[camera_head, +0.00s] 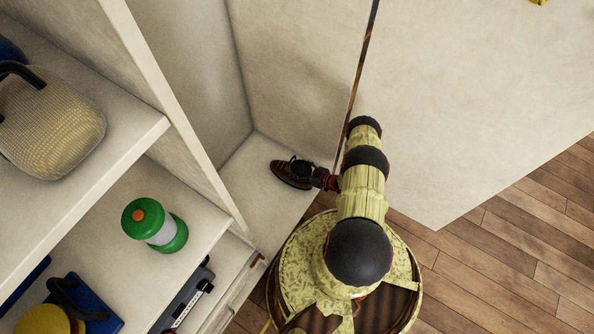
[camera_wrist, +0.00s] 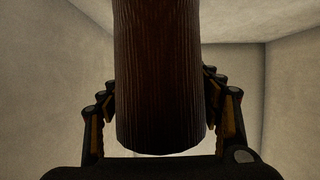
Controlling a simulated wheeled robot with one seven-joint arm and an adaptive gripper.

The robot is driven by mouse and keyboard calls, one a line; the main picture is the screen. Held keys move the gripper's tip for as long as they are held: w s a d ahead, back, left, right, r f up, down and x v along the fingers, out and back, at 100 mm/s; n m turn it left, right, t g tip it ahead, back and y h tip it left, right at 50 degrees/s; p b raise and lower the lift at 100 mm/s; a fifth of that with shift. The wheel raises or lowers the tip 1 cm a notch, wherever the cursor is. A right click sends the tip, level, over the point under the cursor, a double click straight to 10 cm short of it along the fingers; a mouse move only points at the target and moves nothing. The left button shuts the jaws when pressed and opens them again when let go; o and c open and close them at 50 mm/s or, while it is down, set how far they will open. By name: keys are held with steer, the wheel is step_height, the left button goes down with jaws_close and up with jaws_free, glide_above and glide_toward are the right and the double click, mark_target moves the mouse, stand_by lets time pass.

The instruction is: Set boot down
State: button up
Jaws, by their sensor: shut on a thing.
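A dark brown boot (camera_head: 291,173) shows in the head view inside a pale narrow cubby, close over or on its floor; I cannot tell whether it touches. My gripper (camera_head: 326,180) reaches in from the right and is shut on the boot. In the wrist view the brown boot (camera_wrist: 158,80) fills the middle, between the two fingers of my gripper (camera_wrist: 160,118). The rest of the boot is out of the wrist view.
The cubby floor (camera_head: 262,205) is bare around the boot, with walls at the left and back. Shelves at left hold a woven speaker (camera_head: 48,125), a green lantern (camera_head: 160,228) and a blue item (camera_head: 95,307). A large pale panel (camera_head: 470,100) stands right of my arm.

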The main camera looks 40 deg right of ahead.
steer(key=shift+d+r, duration=0.1)
steer(key=o, duration=2.1)
steer(key=shift+s+d+r, duration=0.1)
steer(key=shift+s+r, duration=0.05)
steer(key=shift+s, duration=0.1)
steer(key=p+v, duration=0.3)
steer(key=v, duration=0.8)
steer(key=shift+s+p, duration=0.25)
steer(key=shift+p, duration=0.05)
